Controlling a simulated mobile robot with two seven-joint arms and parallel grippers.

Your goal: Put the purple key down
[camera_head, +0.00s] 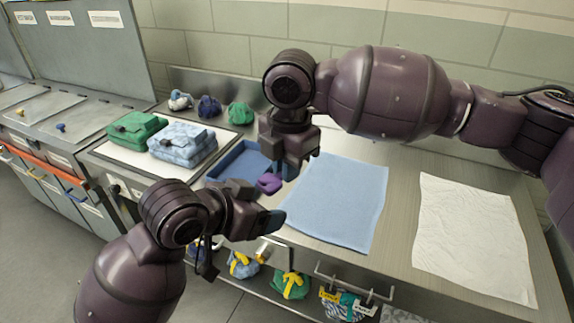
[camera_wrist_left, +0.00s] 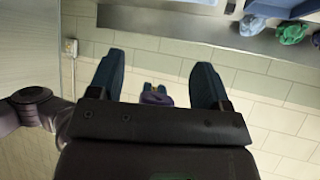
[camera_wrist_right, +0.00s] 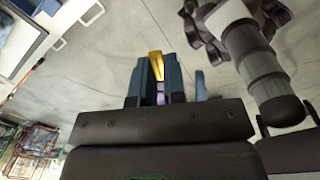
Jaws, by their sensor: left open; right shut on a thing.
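The purple key (camera_head: 269,183) is held by my right gripper (camera_head: 290,168) above the counter, near the front edge of a blue tray (camera_head: 225,168). In the right wrist view the fingers close on a purple piece (camera_wrist_right: 160,98) with a gold part (camera_wrist_right: 156,68) above it. My left gripper (camera_head: 268,214) is open and empty, lower and just in front of the key. In the left wrist view the purple key (camera_wrist_left: 155,97) shows between and beyond its spread fingers (camera_wrist_left: 158,82). The fingers are apart from the key as far as I can see.
A blue cloth (camera_head: 340,200) and a crumpled white cloth (camera_head: 470,235) lie on the counter. Small bundles (camera_head: 209,107) stand along the back. More bags (camera_head: 291,284) sit on a shelf below.

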